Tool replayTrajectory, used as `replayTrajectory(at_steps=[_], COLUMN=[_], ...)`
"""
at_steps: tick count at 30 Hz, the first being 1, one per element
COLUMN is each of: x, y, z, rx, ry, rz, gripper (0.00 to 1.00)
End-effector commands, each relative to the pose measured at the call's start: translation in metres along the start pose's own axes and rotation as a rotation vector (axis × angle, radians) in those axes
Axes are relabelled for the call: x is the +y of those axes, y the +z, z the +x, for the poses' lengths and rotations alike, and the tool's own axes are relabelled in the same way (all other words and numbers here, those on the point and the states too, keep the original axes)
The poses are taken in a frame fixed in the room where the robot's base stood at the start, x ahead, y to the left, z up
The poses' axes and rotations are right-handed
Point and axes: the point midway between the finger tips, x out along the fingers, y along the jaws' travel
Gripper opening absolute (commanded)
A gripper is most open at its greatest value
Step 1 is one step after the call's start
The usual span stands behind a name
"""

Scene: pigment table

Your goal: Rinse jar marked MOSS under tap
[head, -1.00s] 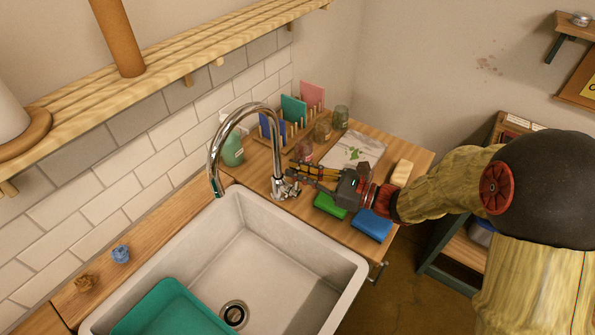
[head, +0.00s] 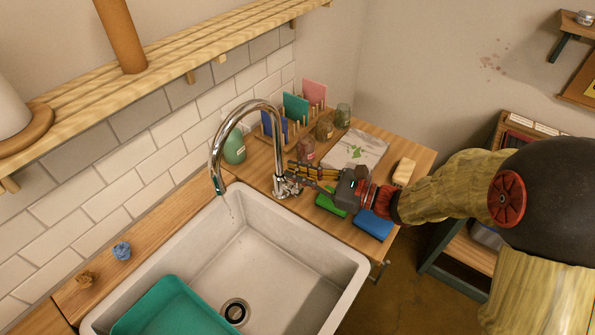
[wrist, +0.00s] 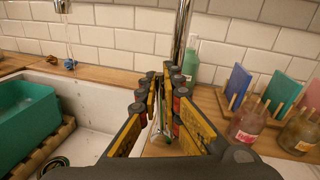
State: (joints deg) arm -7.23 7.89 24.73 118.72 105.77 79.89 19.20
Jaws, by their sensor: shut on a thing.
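Three small glass jars stand at the back of the counter: a pinkish one (head: 306,150), a brownish one (head: 324,130) and a grey-green one (head: 343,115). Their labels are too small to read, so I cannot tell which is MOSS. The pinkish jar (wrist: 247,124) and brownish jar (wrist: 299,131) also show at right in the wrist view. The chrome tap (head: 276,145) arches over the sink, with a thin trickle under its spout. My gripper (head: 291,174) is at the tap's base, shut on the tap lever, which the fingers (wrist: 160,92) mostly hide.
The white sink (head: 290,240) holds a teal tub (head: 165,310). A green bottle (head: 234,147) stands behind the tap. Green (head: 331,201) and blue (head: 375,224) sponges lie under and beside my gripper. A rack (head: 268,138) holds coloured cards.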

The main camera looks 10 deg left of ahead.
Motion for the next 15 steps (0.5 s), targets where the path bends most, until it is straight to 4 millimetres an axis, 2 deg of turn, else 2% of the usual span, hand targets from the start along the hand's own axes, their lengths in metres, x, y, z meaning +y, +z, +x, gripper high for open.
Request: replayTrajectory(at_steps=[1, 2, 3, 11, 15], x=[0.0006, 0.0006, 0.0006, 0.0003, 0.0002], y=[-0.0004, -0.0005, -0.0005, -0.0004, -0.0003], z=[-0.0001, -0.0001, -0.0001, -0.0001, -0.0001], rx=[0.000, 0.000, 0.000, 0.000, 0.000], ry=[0.001, 0.001, 0.001, 0.001, 0.000], rz=[0.002, 0.002, 0.002, 0.002, 0.002], gripper=[0.00, 0.07, 0.10, 0.24, 0.25])
